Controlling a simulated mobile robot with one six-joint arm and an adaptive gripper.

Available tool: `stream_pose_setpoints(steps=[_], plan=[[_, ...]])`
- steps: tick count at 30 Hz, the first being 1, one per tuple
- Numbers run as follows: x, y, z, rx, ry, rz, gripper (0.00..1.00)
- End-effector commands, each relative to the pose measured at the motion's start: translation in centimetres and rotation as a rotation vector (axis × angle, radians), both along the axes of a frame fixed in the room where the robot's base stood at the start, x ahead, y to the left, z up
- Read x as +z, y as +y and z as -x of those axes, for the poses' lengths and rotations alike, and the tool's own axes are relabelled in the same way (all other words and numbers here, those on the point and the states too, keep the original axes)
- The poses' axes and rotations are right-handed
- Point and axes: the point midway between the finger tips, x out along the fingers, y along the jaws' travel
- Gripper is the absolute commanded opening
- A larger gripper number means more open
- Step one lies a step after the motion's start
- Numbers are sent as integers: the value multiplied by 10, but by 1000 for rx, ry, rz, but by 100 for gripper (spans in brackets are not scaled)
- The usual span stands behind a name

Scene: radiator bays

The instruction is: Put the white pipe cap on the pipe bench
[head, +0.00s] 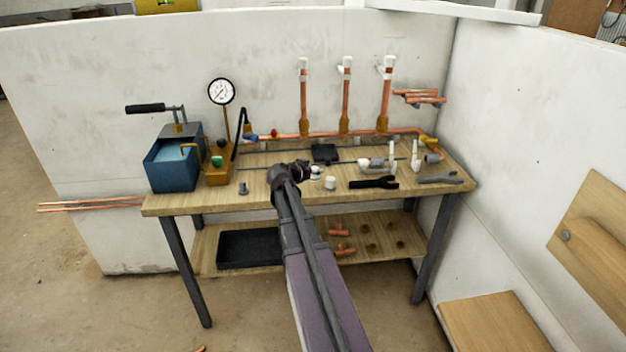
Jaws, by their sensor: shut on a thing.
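My gripper (307,171) is over the middle of the pipe bench (215,201), seen from behind and small in the head view. Its dark fingers are shut on a small white piece (316,175) at the tip, which looks like the white pipe cap. The fingers partly hide it, and I cannot tell whether it touches the bench top. Another short white cylinder (330,183) stands on the bench just right of my gripper, apart from it.
A blue pump box (172,165) and a pressure gauge (221,92) stand at the left. Copper risers (345,100) stand along the back. Dark pliers (374,183), a grey wrench (440,178) and white fittings lie at the right. Bare wood shows along the front left.

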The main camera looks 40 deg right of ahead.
Motion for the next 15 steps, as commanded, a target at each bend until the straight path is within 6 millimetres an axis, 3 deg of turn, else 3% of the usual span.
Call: stream_pose_setpoints(steps=[15], plan=[[-31, 1, 0, 1, 0, 0, 18]])
